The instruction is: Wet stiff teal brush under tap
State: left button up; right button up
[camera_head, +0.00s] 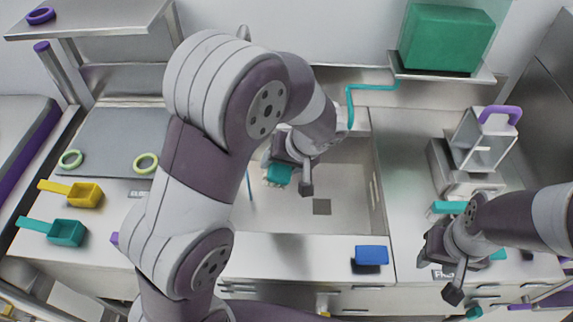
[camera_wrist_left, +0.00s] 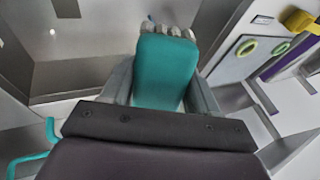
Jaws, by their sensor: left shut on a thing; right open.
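The teal brush (camera_head: 278,175) is over the sink (camera_head: 345,215), with its pale bristles just showing at its left. It also shows in the left wrist view (camera_wrist_left: 165,75), with its bristle tufts at the far end. My left gripper (camera_head: 289,174) is shut on the brush, one finger on each side. The teal tap (camera_head: 351,98) is at the back of the sink, up and right of the brush in the head view. It also shows in the left wrist view (camera_wrist_left: 30,157) at lower left. No water is visible. My right gripper (camera_head: 440,276) is open and empty over the right counter.
A blue sponge-like block (camera_head: 371,254) lies on the sink's front ledge. A yellow scoop (camera_head: 80,193) and a teal scoop (camera_head: 60,231) lie at left. A green box (camera_head: 445,38) stands on the back shelf. A metal machine (camera_head: 480,150) stands at right.

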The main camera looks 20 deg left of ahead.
pick_arm(q)
jog(key=w+a+f, duration=0.1)
jog(key=w+a, duration=0.1)
jog(key=a, duration=0.3)
jog(key=w+a+f, duration=0.1)
jog(key=w+a, duration=0.1)
jog(key=a, duration=0.4)
jog(key=shift+w+a+f, duration=0.25)
jog(key=shift+w+a, duration=0.05)
jog(key=shift+d, duration=0.15)
jog(key=s+d+b, duration=0.1)
jog(key=d, duration=0.1)
jog(key=s+d+b, duration=0.1)
jog(key=d, duration=0.1)
jog(key=s+d+b, duration=0.1)
jog(key=d, duration=0.2)
jog(key=shift+d, duration=0.1)
jog(key=shift+r, duration=0.15)
dwell(1.2)
